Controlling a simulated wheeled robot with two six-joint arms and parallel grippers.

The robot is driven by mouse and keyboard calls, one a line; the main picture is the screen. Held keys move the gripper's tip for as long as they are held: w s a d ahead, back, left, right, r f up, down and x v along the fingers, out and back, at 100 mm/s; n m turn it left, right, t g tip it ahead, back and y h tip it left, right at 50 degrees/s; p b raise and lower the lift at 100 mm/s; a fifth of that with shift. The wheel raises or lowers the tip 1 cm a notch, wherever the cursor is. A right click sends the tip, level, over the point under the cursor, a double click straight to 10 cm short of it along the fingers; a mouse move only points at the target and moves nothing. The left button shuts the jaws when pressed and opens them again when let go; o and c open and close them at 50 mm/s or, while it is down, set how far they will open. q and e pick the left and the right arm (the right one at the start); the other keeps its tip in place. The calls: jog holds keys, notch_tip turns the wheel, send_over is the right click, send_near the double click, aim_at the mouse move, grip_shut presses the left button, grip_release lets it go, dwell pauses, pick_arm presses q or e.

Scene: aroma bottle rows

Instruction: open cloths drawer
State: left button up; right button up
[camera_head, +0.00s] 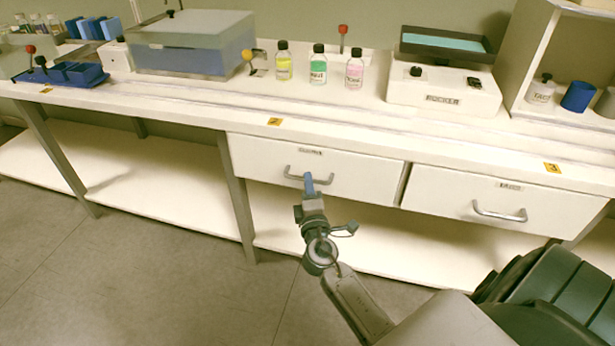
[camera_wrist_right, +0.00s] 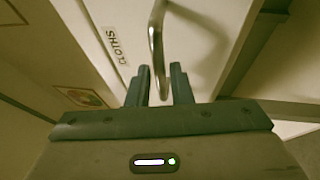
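The cloths drawer (camera_head: 345,178) is the left of two white drawers under the bench, and its front looks closed. Its label reads CLOTHS (camera_wrist_right: 117,45) in the right wrist view. Its grey bar handle (camera_head: 327,181) also shows in the wrist view (camera_wrist_right: 155,38). My right gripper (camera_head: 308,178) is at the left part of this handle. In the wrist view the two fingers (camera_wrist_right: 159,80) are apart, with the handle bar running down between them and a gap visible. My left gripper is not in view.
A second drawer (camera_head: 470,205) with its own handle is to the right. A bench leg (camera_head: 237,190) stands just left of the cloths drawer. Three small bottles (camera_head: 318,66) and a rocker device (camera_head: 443,92) stand on the bench above. The floor (camera_head: 190,285) in front is clear.

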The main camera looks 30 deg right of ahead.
jog(key=shift+x, duration=1.1)
grip_shut()
jog(key=shift+f, duration=0.1)
